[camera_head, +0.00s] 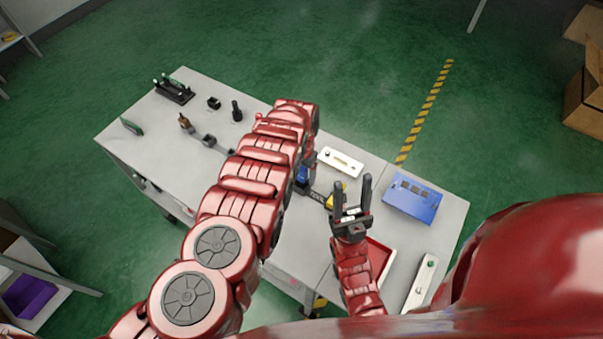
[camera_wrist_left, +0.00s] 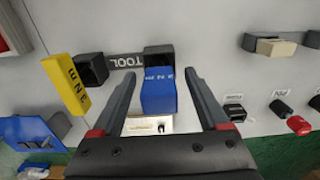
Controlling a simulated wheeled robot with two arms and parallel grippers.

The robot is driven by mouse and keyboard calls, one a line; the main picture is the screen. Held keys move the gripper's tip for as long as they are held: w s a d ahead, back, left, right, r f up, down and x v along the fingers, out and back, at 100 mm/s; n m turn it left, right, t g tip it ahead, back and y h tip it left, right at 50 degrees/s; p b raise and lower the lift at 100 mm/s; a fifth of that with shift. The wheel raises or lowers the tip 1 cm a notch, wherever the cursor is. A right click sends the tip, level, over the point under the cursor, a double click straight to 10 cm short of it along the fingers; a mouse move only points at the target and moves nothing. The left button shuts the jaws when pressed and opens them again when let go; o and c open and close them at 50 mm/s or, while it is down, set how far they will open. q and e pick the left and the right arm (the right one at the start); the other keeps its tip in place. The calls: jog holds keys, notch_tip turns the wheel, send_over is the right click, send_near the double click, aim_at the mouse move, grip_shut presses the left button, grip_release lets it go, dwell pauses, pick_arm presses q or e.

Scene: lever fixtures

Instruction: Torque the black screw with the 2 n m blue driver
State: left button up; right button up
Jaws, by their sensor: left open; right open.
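The blue driver (camera_wrist_left: 158,92) stands in a dark holder beside a TOOL label in the left wrist view. It also shows in the head view (camera_head: 302,174), partly behind my left arm. My left gripper (camera_wrist_left: 160,73) is open, one finger on each side of the blue driver, with gaps showing. My right gripper (camera_head: 352,187) is open and empty over the table, right of the yellow driver (camera_wrist_left: 76,86), which also shows in the head view (camera_head: 335,196). The black screw cannot be made out.
A white plate (camera_head: 342,162) and a blue panel (camera_head: 411,199) lie on the table's right part. A red tray (camera_head: 381,262) is beside my right arm, with a long white fixture (camera_head: 419,284) further right. Several small dark fixtures stand at the left, near a black rack (camera_head: 173,91).

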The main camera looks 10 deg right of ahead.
pick_arm(q)
grip_shut()
dwell(0.4)
jog(key=shift+r, duration=0.2)
